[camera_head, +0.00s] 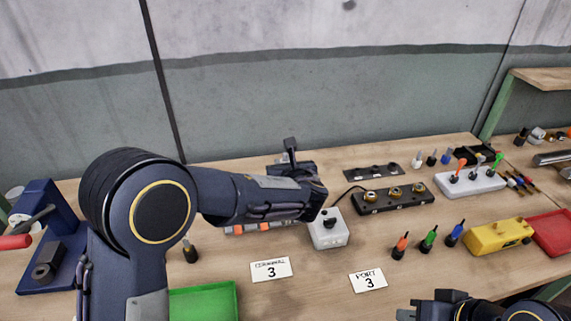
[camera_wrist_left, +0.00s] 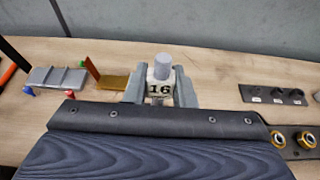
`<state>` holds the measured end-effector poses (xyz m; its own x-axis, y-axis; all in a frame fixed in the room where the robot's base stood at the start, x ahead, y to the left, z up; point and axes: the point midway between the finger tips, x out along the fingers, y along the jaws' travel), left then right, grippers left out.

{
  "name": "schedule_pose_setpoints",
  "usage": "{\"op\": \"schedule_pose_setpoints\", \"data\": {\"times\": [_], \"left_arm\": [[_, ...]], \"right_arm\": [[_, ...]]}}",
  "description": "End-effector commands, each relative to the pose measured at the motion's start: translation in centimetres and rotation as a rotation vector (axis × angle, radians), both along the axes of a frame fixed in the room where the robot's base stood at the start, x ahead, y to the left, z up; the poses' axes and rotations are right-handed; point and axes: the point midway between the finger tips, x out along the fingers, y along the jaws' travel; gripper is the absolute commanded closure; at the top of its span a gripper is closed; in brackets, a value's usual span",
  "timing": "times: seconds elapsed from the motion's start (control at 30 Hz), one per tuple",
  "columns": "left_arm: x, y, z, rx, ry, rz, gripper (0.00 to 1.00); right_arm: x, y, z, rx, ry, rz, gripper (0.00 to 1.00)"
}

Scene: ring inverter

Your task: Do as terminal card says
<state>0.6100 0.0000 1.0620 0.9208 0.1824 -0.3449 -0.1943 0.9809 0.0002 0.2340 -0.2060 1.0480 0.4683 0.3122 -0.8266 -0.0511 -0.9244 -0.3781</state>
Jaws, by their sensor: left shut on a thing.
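My left gripper (camera_head: 300,160) is raised over the back of the bench, left of the port block. In the left wrist view its jaws (camera_wrist_left: 160,92) are shut on a pale piece marked 16 (camera_wrist_left: 160,71) with a grey round top. A white card reading "terminal 3" (camera_head: 270,270), its word hard to read, and a card reading "port 3" (camera_head: 367,281) lie at the front. The black block (camera_head: 412,199) has brass ports and a cable. A dark strip with studs (camera_head: 372,172) lies behind it. My right gripper (camera_head: 425,308) is partly cut off at the bottom.
A white box with a black knob (camera_head: 328,235) stands below my left gripper. Orange (camera_head: 400,245), green (camera_head: 428,238) and blue (camera_head: 455,233) plugs stand at right, near a yellow block (camera_head: 495,237) and red tray (camera_head: 553,235). A green tray (camera_head: 205,302) is at front left.

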Motion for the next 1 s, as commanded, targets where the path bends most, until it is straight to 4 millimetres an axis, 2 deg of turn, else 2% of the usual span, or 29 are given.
{"op": "schedule_pose_setpoints", "data": {"times": [0.03,0.1,0.4,1.0], "left_arm": [[0.0,0.0,-1.0,0.001,0.0,0.0,1.0],[0.0,0.0,-1.7,0.001,0.0,0.0,1.0],[0.0,0.0,-4.1,0.0,0.0,0.0,1.0],[0.0,0.0,-4.2,0.0,0.0,0.0,1.0]], "right_arm": [[0.0,0.0,-1.0,0.0,0.0,0.0,1.0],[0.0,0.0,-1.6,0.0,0.0,0.0,1.0],[0.0,0.0,-3.8,0.0,0.0,0.0,1.0],[0.0,0.0,-3.9,0.0,0.0,0.0,1.0]]}}
